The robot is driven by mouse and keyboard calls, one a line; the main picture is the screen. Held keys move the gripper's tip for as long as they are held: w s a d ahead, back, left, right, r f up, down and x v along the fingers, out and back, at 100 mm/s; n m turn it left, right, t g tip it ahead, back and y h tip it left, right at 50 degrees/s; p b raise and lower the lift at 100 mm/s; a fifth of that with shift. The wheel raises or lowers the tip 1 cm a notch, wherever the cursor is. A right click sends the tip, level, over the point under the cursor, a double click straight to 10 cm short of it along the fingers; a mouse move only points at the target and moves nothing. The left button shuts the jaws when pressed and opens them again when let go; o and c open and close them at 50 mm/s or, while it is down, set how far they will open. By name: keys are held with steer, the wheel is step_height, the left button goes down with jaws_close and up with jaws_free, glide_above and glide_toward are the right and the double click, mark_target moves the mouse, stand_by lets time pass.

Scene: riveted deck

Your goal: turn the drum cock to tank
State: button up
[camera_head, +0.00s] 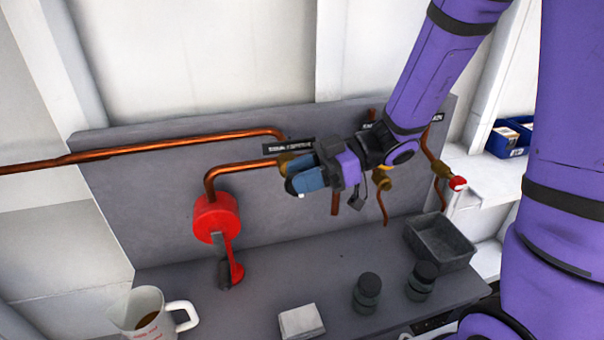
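A brass cock (285,160) sits on the copper pipework of the grey panel, just under a black label strip (288,146) whose lettering is too small to read surely. My gripper (294,183) is right in front of this cock, its blue fingers pointing left. The fingers and wrist hide most of the cock, including its handle, so its setting cannot be told. Whether the fingers touch the cock or are closed on it cannot be seen. Another brass fitting (382,180) shows to the right of my wrist, partly covered by it.
A red pump (216,216) with a lever stands left. A brass valve with a red knob (458,183) is at right. The bench holds a jug (147,312), white block (301,322), two dark jars (367,290) (422,278) and grey tray (440,240). Bench centre is clear.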

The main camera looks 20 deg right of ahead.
steer(key=shift+o, duration=1.3)
steer(key=v, duration=1)
steer(key=shift+d, duration=0.4)
steer(key=shift+s+r, duration=0.1)
steer(key=shift+r, duration=0.1)
